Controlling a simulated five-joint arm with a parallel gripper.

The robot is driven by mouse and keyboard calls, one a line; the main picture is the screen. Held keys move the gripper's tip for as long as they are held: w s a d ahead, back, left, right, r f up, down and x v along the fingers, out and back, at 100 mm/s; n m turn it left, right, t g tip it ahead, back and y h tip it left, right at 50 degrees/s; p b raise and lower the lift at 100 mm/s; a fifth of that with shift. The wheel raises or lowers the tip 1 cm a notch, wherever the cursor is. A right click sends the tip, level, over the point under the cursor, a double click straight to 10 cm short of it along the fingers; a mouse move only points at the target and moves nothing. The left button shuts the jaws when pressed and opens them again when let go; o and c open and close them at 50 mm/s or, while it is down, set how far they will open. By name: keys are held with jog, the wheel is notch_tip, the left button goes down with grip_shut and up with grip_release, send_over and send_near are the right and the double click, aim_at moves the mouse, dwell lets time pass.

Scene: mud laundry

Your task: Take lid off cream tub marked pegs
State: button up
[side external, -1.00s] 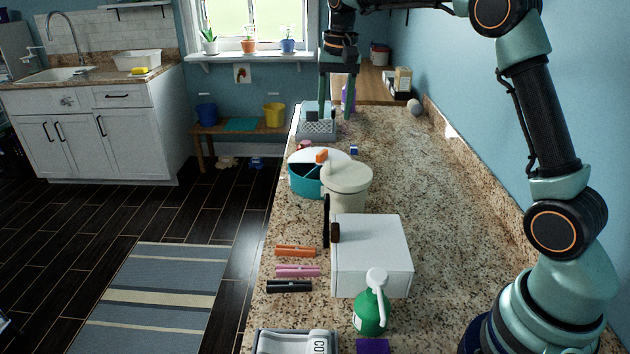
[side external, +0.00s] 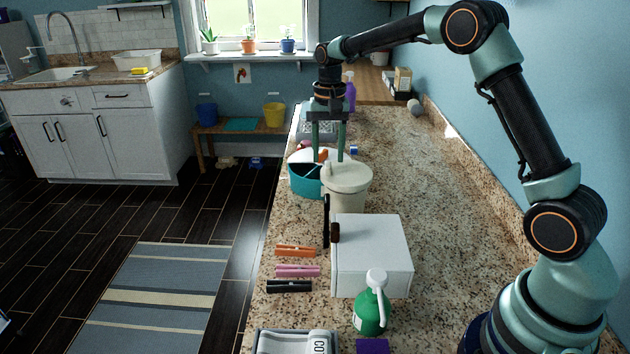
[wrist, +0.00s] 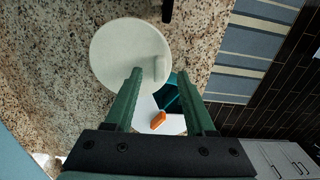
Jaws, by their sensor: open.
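The cream tub (side external: 346,199) stands on the granite counter behind the white box, with its round cream lid (side external: 350,179) on top. The lid also fills the upper middle of the wrist view (wrist: 115,52), with a raised grip on its right side. No peg marking can be made out. My gripper (side external: 328,158) is open and empty, pointing down, just behind the lid in the side view. In the wrist view my gripper's fingers (wrist: 165,85) are apart, the left one overlapping the lid's lower edge. Whether it touches the lid cannot be told.
In front are the white box (side external: 372,255), a green spray bottle (side external: 371,310) and several pegs (side external: 297,270). The counter to the right is clear.

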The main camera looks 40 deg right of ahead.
jog(key=shift+f, duration=1.2)
grip_shut()
jog(key=shift+r, duration=0.2)
